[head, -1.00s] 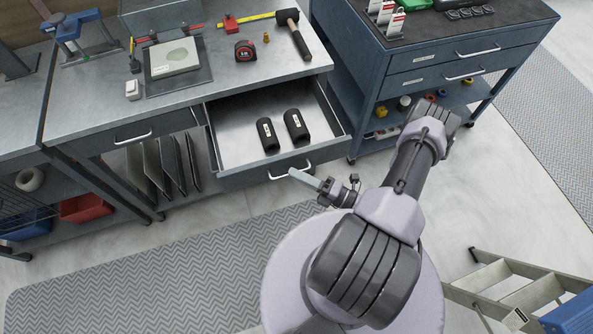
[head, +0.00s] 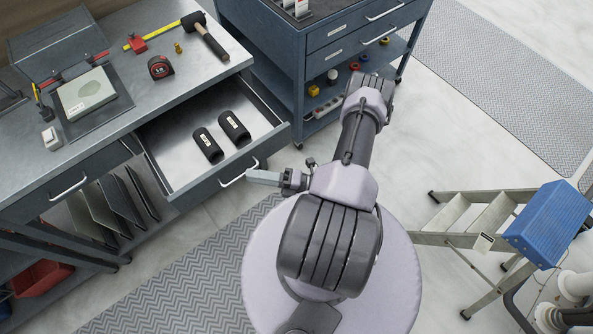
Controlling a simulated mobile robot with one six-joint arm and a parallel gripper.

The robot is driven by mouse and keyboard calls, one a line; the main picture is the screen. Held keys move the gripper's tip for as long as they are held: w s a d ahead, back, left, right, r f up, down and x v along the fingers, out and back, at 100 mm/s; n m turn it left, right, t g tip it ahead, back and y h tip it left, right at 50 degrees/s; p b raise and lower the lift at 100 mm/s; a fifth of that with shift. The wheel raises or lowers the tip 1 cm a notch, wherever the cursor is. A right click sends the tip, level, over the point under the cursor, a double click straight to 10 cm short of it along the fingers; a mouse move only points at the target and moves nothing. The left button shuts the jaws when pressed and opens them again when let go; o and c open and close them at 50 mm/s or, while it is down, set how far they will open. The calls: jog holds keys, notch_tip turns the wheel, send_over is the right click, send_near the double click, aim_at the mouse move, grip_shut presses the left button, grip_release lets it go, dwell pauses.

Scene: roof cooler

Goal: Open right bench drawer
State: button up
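The right bench drawer (head: 187,180) is pulled well out of the grey bench. Two short black cylinders with white labels, a left one (head: 207,146) and a right one (head: 234,128), lie inside it. Its pale bar handle (head: 239,174) is on the drawer front. My gripper (head: 254,177) is at the handle, its pale finger end close to the handle's right half. Whether it touches the handle, and whether the fingers are open or shut, I cannot tell from this angle. The left bench drawer (head: 73,194) is closed.
A hammer (head: 208,42), a tape measure (head: 160,67) and a dark mat (head: 118,103) lie on the bench top. A dark cabinet (head: 300,75) stands to the right of the drawer. A stepladder (head: 450,213) with a blue top stands at right. A grey patterned mat (head: 170,295) covers floor in front.

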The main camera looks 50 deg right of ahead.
jog(key=v, duration=1.5)
jog(key=shift+s, duration=0.2)
jog(key=w+a+r+n+g, duration=0.2)
jog(key=w+r+n+g, duration=0.3)
jog(key=r+n+g, duration=0.45)
jog(key=w+a+r+n+g, duration=0.1)
jog(key=w+r+n+g, duration=0.5)
jog(key=r+n, duration=0.6)
jog(key=s+a+r+n+t+h, duration=0.1)
jog(key=a+r+n+h, duration=0.3)
jog(key=a+r+n, duration=0.5)
jog(key=s+a+r+n+t+h, duration=0.2)
jog(key=a+r+n+t+h, duration=0.1)
jog(key=a+r+n, duration=0.6)
jog(key=a+n, duration=0.2)
jog(key=n, duration=0.1)
jog(key=shift+s+a+r+h, duration=0.25)
jog(key=shift+r+h, duration=0.1)
jog(key=shift+h, duration=0.05)
